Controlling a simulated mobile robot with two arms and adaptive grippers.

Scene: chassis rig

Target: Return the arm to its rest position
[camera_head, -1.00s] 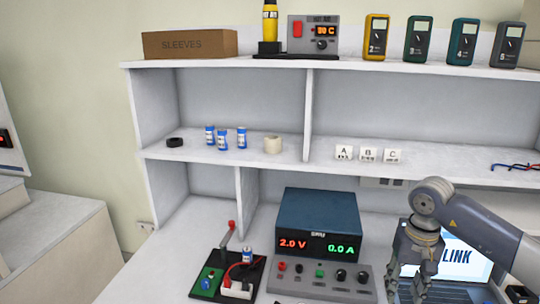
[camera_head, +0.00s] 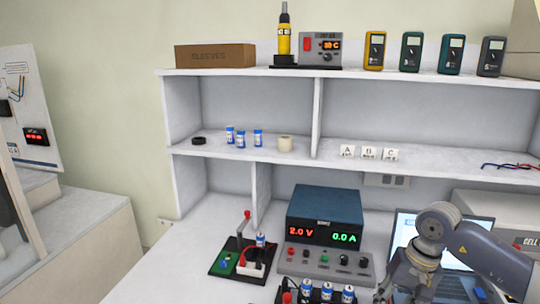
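My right arm (camera_head: 482,252) comes in from the right edge, in front of an open laptop (camera_head: 465,227). The arm bends down at a grey joint. My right gripper (camera_head: 408,290) hangs below that joint, pointing down at the bottom edge of the picture, with its lower end cut off. I cannot tell whether its fingers are open or shut, and no held thing is visible. My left gripper is not in view.
A power supply (camera_head: 325,213) showing 2.0 V and 0.0 A stands left of the arm, with a control panel (camera_head: 325,260) in front. A switch board (camera_head: 225,262) and a holder with several blue cells (camera_head: 325,293) are nearby. Shelves (camera_head: 240,152) rise behind.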

